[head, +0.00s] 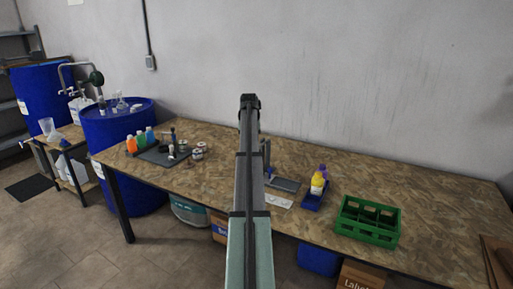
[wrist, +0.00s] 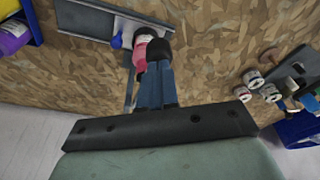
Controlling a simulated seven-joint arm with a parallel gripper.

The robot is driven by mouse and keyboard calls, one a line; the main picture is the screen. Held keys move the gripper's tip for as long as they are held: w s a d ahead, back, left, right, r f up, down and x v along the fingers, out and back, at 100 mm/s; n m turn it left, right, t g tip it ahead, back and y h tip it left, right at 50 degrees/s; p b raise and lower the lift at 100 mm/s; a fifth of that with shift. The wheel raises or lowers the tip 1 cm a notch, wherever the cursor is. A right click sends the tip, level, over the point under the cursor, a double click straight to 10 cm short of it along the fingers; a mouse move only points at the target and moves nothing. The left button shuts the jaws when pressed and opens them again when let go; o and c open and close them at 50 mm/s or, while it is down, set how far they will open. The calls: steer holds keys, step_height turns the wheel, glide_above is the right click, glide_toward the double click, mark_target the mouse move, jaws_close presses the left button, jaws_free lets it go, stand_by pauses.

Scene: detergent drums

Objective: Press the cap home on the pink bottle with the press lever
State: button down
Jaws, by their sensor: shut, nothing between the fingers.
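My gripper (wrist: 159,52) is shut and empty in the wrist view, its dark fingertips together. The pink bottle (wrist: 139,56) shows just left of and partly behind the fingertips, with a pale top (wrist: 146,33); whether the tips touch it I cannot tell. The press has a grey plate (wrist: 85,17) and a thin grey bar (wrist: 130,88) beside the fingers; a small blue part (wrist: 117,41) lies left of the bottle. In the head view the press plate (head: 285,184) and upright (head: 267,155) stand right of my arm, which hides the pink bottle and my fingertips.
A blue tray (head: 311,203) with yellow and purple bottles stands right of the press, and a green crate (head: 367,235) farther right. A white card (head: 278,201) lies in front. A dark mat (head: 158,157), coloured bottles (head: 139,139) and small tins (head: 198,150) are at the left.

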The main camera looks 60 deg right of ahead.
steer(key=shift+r, duration=0.55)
steer(key=shift+r, duration=0.1)
steer(key=shift+d+v, duration=0.15)
steer(key=shift+v, duration=0.8)
steer(key=shift+d+v, duration=0.15)
steer(key=shift+v, duration=0.75)
steer(key=shift+w+r, duration=0.1)
steer(key=shift+w, duration=0.1)
